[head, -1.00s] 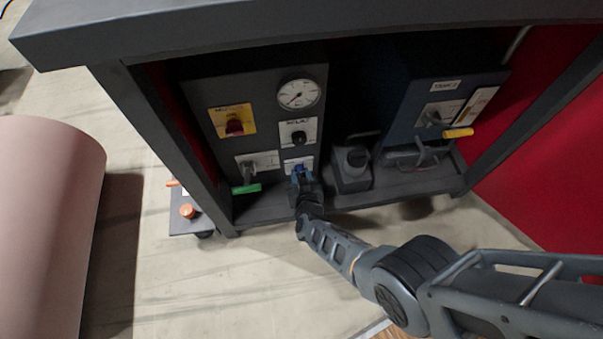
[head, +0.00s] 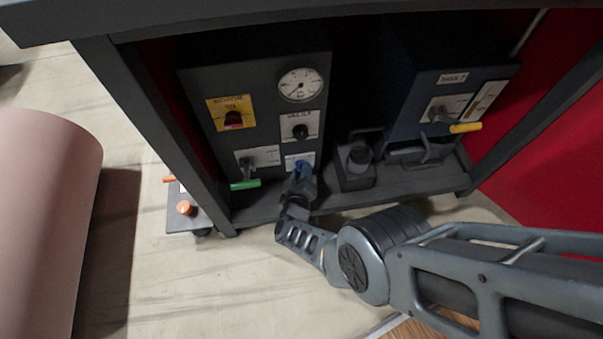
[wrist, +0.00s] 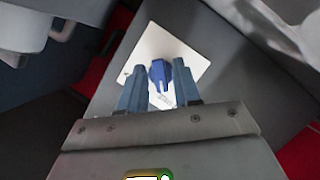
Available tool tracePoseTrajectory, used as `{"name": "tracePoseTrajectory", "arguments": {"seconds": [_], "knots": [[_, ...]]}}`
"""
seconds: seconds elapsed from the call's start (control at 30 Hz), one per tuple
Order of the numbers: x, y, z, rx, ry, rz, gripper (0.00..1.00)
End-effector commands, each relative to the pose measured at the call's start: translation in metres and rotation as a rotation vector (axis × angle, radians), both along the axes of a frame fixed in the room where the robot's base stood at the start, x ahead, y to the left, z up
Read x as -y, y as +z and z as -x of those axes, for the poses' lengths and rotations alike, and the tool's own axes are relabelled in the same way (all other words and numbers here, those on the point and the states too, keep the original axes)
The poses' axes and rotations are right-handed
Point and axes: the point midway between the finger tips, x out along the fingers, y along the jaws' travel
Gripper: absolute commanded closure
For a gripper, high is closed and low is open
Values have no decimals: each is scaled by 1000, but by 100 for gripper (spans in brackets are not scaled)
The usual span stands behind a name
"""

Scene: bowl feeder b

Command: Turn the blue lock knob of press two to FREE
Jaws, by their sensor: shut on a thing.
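The blue lock knob (head: 302,165) sits on a white plate low on the grey panel, right of the green-handled lever. In the wrist view the knob (wrist: 158,73) stands out from its white plate (wrist: 185,60) between my two finger tips. My gripper (head: 300,180) reaches it from the front and below and is shut on it; it also shows in the wrist view (wrist: 159,85), rolled relative to the plate. The writing on the knob's plate is too small or covered to read, so I cannot tell which mark the knob points to.
On the same panel are a green-handled lever (head: 245,185), a black knob (head: 300,131), a red knob on a yellow plate (head: 233,119) and a round gauge (head: 301,85). A yellow-handled lever (head: 466,128) sticks out at right. The grey frame's post (head: 150,135) stands at left.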

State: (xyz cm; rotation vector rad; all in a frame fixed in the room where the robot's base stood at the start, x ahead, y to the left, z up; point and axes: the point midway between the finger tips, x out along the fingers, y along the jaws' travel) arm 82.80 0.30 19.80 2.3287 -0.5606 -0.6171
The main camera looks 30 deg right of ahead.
Motion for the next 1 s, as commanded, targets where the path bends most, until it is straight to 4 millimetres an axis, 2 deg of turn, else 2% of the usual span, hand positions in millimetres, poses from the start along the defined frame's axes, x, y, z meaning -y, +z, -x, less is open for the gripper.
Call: {"name": "tracePoseTrajectory", "arguments": {"seconds": [0.7, 0.73, 0.8, 1.0], "knots": [[0, 0, -1, -15, 2, 44, 98], [-1, 0, -1, -15, 2, 44, 66], [0, 0, -1, -15, 2, 44, 60], [0, 0, -1, -15, 1, 45, 60]]}}
